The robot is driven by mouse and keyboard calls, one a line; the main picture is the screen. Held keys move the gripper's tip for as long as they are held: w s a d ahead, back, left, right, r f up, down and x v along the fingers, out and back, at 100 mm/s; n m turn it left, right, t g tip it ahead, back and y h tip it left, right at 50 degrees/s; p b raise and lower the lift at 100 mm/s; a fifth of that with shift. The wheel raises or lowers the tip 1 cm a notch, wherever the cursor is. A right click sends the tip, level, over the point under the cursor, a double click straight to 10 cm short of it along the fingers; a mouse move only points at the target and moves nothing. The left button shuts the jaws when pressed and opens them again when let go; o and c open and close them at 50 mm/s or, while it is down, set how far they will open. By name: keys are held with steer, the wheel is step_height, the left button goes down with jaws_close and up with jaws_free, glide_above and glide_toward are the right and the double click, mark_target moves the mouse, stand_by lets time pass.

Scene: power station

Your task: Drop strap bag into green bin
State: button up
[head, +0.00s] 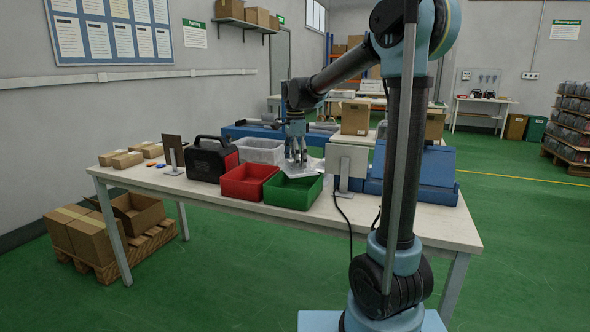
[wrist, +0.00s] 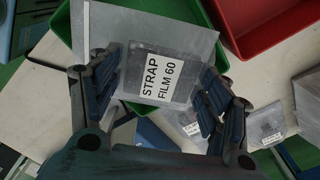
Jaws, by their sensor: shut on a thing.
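The strap bag (wrist: 160,78) is a grey, clear-looking bag with a white label reading "STRAP FILM 60". It sits between the fingers of my gripper (wrist: 162,92) in the wrist view. In the head view my gripper (head: 297,160) points down, shut on the pale bag (head: 301,171), over the back part of the green bin (head: 292,196). The bag hides part of the bin's back rim. The green bin also shows behind the bag in the wrist view (wrist: 209,16). I cannot tell how far above the rim the bag is.
A red bin (head: 240,190) stands left of the green one, with a clear bin (head: 261,150) behind it. A black case (head: 211,160) is further left. A grey panel (head: 346,164) stands close right of the green bin. Other labelled bags (wrist: 268,128) lie on the table.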

step_height(320, 180, up, 7)
steer(key=shift+f, duration=0.15)
stand_by(0.4)
